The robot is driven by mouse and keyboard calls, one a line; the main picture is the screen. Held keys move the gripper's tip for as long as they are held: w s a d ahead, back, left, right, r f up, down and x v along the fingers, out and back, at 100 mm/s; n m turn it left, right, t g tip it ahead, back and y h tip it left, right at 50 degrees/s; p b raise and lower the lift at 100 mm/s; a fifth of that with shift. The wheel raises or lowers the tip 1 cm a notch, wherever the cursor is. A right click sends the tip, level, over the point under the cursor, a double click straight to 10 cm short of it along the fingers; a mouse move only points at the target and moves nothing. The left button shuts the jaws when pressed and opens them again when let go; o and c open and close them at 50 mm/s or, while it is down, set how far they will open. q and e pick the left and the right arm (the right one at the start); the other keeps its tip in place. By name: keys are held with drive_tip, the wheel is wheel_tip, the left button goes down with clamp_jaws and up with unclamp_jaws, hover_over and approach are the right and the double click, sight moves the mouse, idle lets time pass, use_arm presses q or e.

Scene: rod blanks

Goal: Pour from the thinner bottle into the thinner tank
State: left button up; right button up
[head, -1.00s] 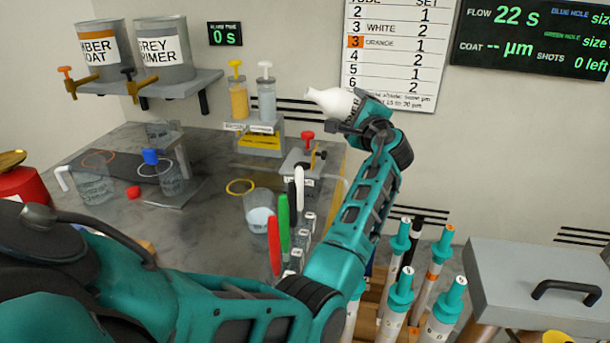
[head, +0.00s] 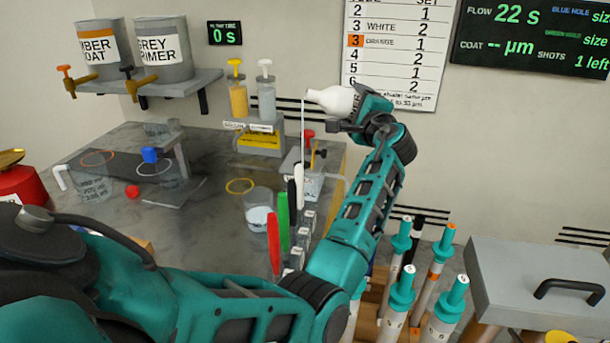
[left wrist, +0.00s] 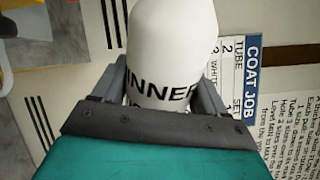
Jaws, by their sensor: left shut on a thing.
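The white thinner bottle (head: 335,101) is held by my left gripper (head: 358,108), high over the back right of the bench. It lies roughly on its side with its mouth to the left, and a thin pale stream (head: 303,125) falls from the mouth. In the left wrist view the bottle (left wrist: 172,40), lettered "…INNER", sits between the two fingers. Below is a small clear-sided tank (head: 312,186) beside a red-knobbed fitting (head: 308,135). The stream's lower end passes behind a white handle, so I cannot tell exactly where it lands. My right gripper is out of view.
Red, green and white handles (head: 283,222) stand in front of the tank. A cup (head: 259,212) of pale liquid is left of them. Yellow and grey pump bottles (head: 238,95) stand behind. Teal-capped tubes (head: 402,290) rise at right. The wall display (head: 540,40) reads "1 left".

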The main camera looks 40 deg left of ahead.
use_arm(q)
drive_tip(key=shift+r+n+b, duration=0.25)
drive_tip(key=shift+n+b, duration=0.1)
drive_tip(key=shift+n, duration=0.25)
idle(0.6)
drive_tip(key=shift+w+r+n, duration=0.1)
drive_tip(key=shift+r+n, duration=0.15)
drive_tip(key=shift+n, duration=0.35)
idle(0.9)
idle(1.0)
drive_tip(key=shift+p, duration=0.3)
drive_tip(key=m+p, duration=0.2)
drive_tip(key=p, duration=0.1)
drive_tip(key=shift+f, duration=0.5)
drive_tip(key=shift+a, duration=0.1)
